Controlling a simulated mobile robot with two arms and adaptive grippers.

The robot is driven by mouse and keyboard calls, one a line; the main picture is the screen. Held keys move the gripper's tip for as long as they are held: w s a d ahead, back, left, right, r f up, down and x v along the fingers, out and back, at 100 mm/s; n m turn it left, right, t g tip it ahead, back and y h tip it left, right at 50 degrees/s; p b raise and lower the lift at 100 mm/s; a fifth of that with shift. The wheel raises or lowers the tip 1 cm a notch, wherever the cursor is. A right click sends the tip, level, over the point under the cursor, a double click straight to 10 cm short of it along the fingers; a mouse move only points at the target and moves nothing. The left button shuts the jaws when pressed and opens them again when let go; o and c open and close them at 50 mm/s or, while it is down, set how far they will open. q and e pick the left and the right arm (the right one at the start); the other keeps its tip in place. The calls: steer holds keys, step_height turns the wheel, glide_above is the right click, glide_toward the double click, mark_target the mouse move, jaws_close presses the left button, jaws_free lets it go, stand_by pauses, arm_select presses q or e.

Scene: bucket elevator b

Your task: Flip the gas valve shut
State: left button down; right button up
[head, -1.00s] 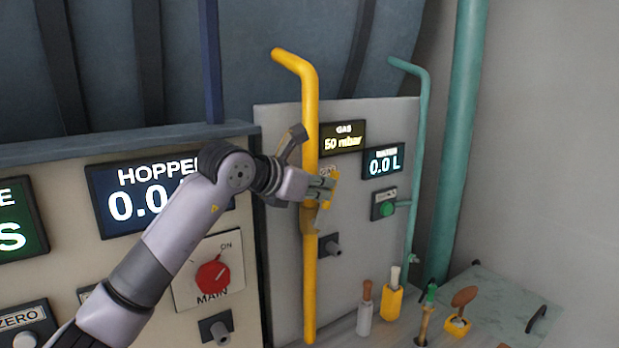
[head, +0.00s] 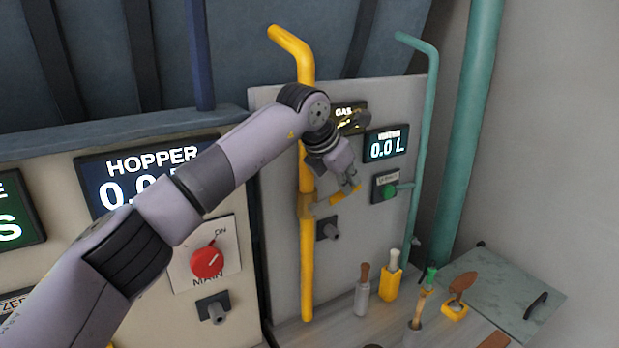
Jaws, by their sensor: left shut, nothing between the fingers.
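The yellow gas pipe (head: 307,265) runs upright on the grey panel. The gas valve's yellow handle (head: 337,196) sticks out to the right of the pipe, roughly crosswise and tilted slightly up. My left gripper (head: 352,187) is shut and empty. Its fingertips are just above the outer end of the handle; I cannot tell whether they touch it. The gas display (head: 345,113) is partly hidden behind my left wrist, and its value is unreadable. My right gripper is not in view.
A water display (head: 386,143), a green button (head: 388,192) and a teal pipe (head: 420,150) are to the right. A red main switch (head: 207,261) is at the left. Several handled tools stand below, including a trowel (head: 461,285). A grey knob (head: 328,229) sits under the handle.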

arm_select(q)
steer(key=shift+w+d+f+b, duration=0.15)
steer(key=shift+f+b, duration=0.05)
steer(key=shift+f, duration=0.3)
steer(key=shift+w+d+f+b, duration=0.1)
steer(key=shift+d+f+b, duration=0.05)
steer(key=shift+f, duration=0.3)
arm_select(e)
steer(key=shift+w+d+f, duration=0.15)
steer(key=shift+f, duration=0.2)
arm_select(q)
steer(key=shift+d+f, duration=0.1)
steer(key=shift+f, duration=0.05)
